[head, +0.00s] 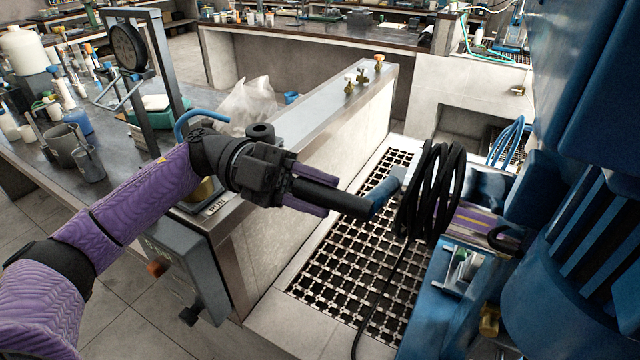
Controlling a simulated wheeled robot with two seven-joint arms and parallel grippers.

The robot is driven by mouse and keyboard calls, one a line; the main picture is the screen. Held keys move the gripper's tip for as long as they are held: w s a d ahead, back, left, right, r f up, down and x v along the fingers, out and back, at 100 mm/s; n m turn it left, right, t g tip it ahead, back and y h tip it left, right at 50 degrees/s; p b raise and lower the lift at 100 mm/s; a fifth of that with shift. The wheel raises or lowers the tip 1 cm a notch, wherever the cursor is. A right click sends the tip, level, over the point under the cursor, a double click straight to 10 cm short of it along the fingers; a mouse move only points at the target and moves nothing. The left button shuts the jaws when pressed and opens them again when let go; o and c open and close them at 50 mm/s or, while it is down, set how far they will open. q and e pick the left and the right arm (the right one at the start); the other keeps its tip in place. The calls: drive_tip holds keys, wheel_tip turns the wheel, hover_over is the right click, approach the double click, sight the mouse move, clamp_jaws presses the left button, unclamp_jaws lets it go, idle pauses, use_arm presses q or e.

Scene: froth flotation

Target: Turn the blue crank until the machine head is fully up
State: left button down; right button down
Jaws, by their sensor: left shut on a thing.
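My left gripper (318,198) reaches in from the left and is shut on the black handle of the blue crank (381,194). The handle lies between its fingers, and the crank's blue arm shows just beyond the fingertips. The crank's far end runs toward the blue machine (590,265) at the right, partly behind a coil of black cable. The machine's large blue upper body fills the right edge; whether its head is up or down I cannot tell. My right gripper is not in view.
The black cable coil (430,195) hangs right beside the crank, with a strand trailing down. A metal grating (335,265) lies below. A low wall (300,165) with small brass valves stands behind my gripper. A cluttered bench (60,165) is at the left.

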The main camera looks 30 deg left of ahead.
use_arm(q)
drive_tip(key=shift+s+f+m+b, duration=0.25)
drive_tip(key=shift+f+m+b, duration=0.45)
drive_tip(key=shift+f, duration=0.05)
drive_tip(key=shift+c, duration=2)
unclamp_jaws()
wheel_tip(320, 180, up, 10)
drive_tip(key=shift+r+p, duration=0.1)
drive_tip(key=shift+p, duration=0.55)
